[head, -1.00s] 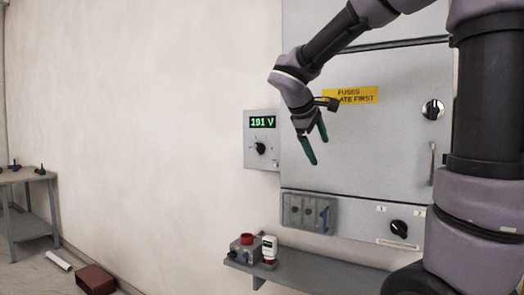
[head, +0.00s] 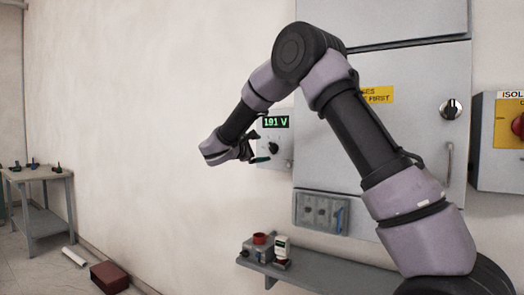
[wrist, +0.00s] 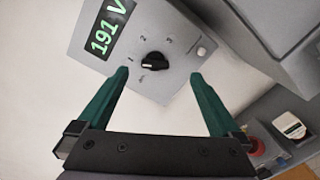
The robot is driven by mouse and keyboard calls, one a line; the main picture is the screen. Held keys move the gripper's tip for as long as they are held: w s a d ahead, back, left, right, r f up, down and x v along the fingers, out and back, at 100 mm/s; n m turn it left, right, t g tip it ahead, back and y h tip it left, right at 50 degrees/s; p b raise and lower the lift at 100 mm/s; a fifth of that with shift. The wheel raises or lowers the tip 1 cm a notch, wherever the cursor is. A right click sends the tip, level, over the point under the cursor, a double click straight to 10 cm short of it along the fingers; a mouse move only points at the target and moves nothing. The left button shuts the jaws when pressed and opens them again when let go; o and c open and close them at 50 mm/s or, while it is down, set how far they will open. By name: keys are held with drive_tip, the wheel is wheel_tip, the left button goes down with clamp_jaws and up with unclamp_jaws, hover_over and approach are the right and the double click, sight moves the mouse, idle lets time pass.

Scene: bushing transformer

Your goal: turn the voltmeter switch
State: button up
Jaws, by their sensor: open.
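The voltmeter (head: 276,140) is a grey wall box with a green "191 V" display; it also shows in the wrist view (wrist: 177,88). Its black rotary switch (head: 273,147) sits below the display, with marks including 1, 2 and 3 around it in the wrist view, where the switch (wrist: 153,62) lies between and beyond the two fingertips. My gripper (head: 260,148) is at the left side of the box in the head view. In the wrist view my gripper (wrist: 159,75) has its green fingers wide apart, with nothing between them. Whether a fingertip touches the box cannot be told.
A grey cabinet (head: 400,130) with a yellow label (head: 379,95) stands right of the voltmeter. A shelf (head: 325,273) below holds a red-topped box (head: 259,247) and a white device (head: 282,247). An isolator box (head: 495,150) is at far right. The wall at left is bare.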

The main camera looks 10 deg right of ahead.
sight(271, 148)
drive_tip(key=shift+t, duration=0.4)
drive_tip(key=x, duration=0.3)
drive_tip(key=w+a+x, duration=0.1)
drive_tip(key=x, duration=0.3)
drive_tip(key=f+x, duration=0.1)
drive_tip(key=x, duration=0.2)
drive_tip(key=shift+w+a, duration=0.15)
drive_tip(key=shift+w, duration=0.2)
drive_tip(key=shift+c, duration=0.3)
drive_tip(key=c, duration=1.3)
